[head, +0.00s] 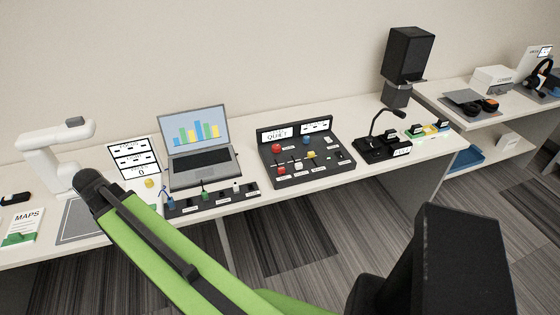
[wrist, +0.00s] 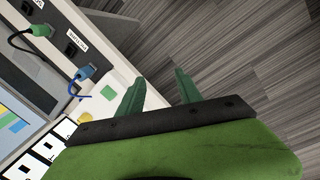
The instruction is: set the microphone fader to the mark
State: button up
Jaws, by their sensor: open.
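A black control panel (head: 268,175) stands on the desk, right of the laptop. It carries a red button (head: 276,148), a blue knob (head: 306,140), a yellow knob (head: 311,155) and other small controls. Two white signs stand at its back, one reading QUIET (head: 277,134). Which control is the microphone fader, and where its mark is, I cannot tell at this size. A gooseneck microphone (head: 376,124) stands on a black base right of the panel. My gripper (wrist: 158,88) is open and empty in the wrist view, its fingers over the floor by the desk edge. I cannot make it out in the head view.
A laptop (head: 203,168) stands left of the panel. In front of it, a black strip (head: 220,199) holds blue, green and white plugs; the blue plug (wrist: 85,72) is near my gripper. A black speaker (head: 407,52) stands behind the microphone. Floor (head: 285,235) is free before the desk.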

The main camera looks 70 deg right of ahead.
jog(key=s+d+r+n+g+p, duration=0.1)
jog(key=s+d+r+p, duration=0.15)
jog(key=d, duration=0.85)
jog(key=s+d+r+n+p, duration=0.1)
jog(key=s+d+r, duration=0.25)
jog(key=d, duration=0.75)
notch_tip(320, 180, up, 4)
jog(key=n+g+h+p, duration=0.1)
jog(key=n+g+p, duration=0.1)
jog(key=n+p, duration=0.15)
send_over(281, 168)
jog(key=w+a, duration=0.5)
jog(key=b+x, duration=1)
jog(key=x, duration=0.1)
jog(key=d+b+x, duration=0.1)
jog(key=b+x, duration=0.4)
jog(key=b, duration=0.1)
jog(key=shift+d+f, duration=0.1)
jog(key=shift+f, duration=0.2)
jog(key=shift+s+r, duration=0.1)
grip_shut()
